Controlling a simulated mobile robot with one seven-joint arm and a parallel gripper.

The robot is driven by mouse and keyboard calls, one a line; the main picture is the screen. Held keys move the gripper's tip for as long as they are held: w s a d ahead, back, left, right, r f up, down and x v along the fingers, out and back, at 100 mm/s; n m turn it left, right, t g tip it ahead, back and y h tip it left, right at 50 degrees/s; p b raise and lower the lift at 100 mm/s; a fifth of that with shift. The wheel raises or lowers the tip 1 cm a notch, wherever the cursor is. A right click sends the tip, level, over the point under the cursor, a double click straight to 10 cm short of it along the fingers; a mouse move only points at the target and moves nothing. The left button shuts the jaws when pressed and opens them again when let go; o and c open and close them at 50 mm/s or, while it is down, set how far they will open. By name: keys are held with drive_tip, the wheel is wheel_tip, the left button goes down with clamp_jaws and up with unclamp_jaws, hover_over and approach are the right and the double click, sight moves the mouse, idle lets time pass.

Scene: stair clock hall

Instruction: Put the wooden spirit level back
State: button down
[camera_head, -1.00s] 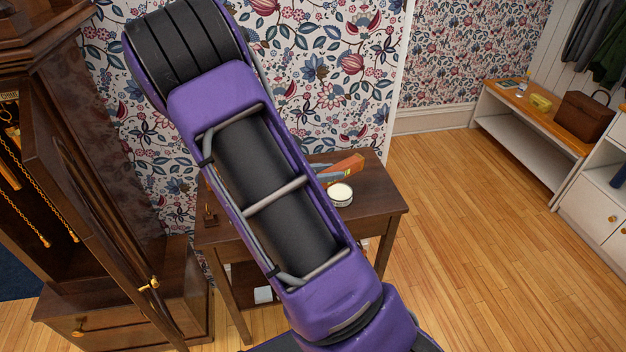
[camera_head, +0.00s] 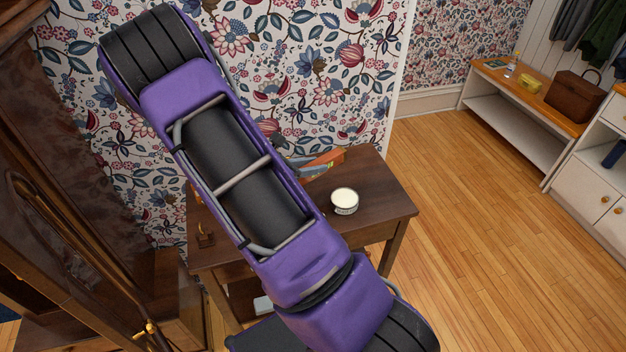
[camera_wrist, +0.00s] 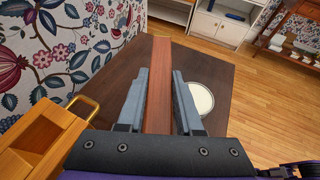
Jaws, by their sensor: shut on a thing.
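The wooden spirit level is a long reddish-brown bar (camera_wrist: 160,112) in the wrist view, seen lengthwise between the grey fingers. My gripper (camera_wrist: 160,74) is shut on it, one finger against each side. In the head view the orange end of the level (camera_head: 331,157) shows past my purple arm, over the back of the dark wooden side table (camera_head: 385,208). I cannot tell whether the level touches the tabletop.
A round white-topped tin (camera_head: 344,200) stands on the table, right of the level. A yellowish wooden object with a brass handle (camera_wrist: 38,140) is close at left in the wrist view. The tall clock case (camera_head: 75,220) stands left, a bench (camera_head: 515,105) at back right. Floor at right is clear.

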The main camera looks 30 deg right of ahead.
sight(313, 177)
drive_tip(key=shift+f, duration=2.2)
drive_tip(key=shift+f+b, duration=0.6)
drive_tip(key=shift+b, duration=0.15)
drive_tip(key=c, duration=0.6)
unclamp_jaws()
drive_tip(key=shift+r, duration=0.1)
